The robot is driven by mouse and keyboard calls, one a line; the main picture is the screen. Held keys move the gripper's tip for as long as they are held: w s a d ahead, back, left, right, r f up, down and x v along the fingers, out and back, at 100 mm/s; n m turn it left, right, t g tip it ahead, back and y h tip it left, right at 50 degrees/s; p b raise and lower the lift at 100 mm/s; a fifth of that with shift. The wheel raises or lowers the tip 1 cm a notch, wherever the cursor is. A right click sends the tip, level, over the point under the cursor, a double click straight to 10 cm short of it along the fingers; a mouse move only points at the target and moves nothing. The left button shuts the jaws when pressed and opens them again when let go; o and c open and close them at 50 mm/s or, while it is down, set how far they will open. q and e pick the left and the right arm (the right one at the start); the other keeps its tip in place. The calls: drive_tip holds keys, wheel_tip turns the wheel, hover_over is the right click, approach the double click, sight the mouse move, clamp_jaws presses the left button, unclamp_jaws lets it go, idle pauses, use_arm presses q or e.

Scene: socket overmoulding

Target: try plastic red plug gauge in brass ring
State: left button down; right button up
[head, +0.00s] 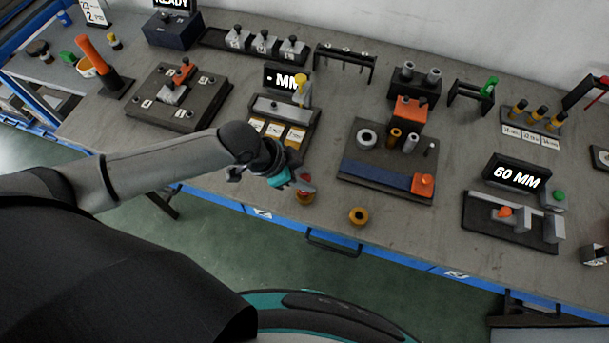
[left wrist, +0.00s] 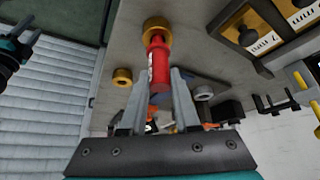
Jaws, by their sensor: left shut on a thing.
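My left gripper (head: 302,187) is shut on the red plug gauge (head: 307,200), low over the front of the bench. In the left wrist view the gauge (left wrist: 159,68) stands out between the finger tips, its far end lined up with a brass ring (left wrist: 156,26). The end overlaps that ring in the picture; I cannot tell whether it has entered the hole. A second brass ring (head: 358,215) lies flat near the front edge and also shows in the left wrist view (left wrist: 122,78). My right gripper (left wrist: 18,48) shows partly at the left of the wrist view, its jaw state unclear.
A fixture with a blue strip (head: 375,174) and a grey ring (head: 367,137) stands right of the gripper. The 60 MM station (head: 515,178) is at the right. Bare bench surrounds the second brass ring.

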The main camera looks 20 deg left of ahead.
use_arm(q)
drive_tip(key=shift+f+b, duration=0.3)
drive_tip(key=shift+f, duration=0.25)
idle(0.4)
drive_tip(key=shift+r, duration=0.1)
idle(0.6)
drive_tip(key=shift+r+p, duration=1.5)
drive_tip(key=shift+p, duration=0.5)
drive_tip(key=shift+r, duration=0.1)
drive_tip(key=shift+r+p, duration=2.45)
drive_tip(key=shift+p, duration=0.25)
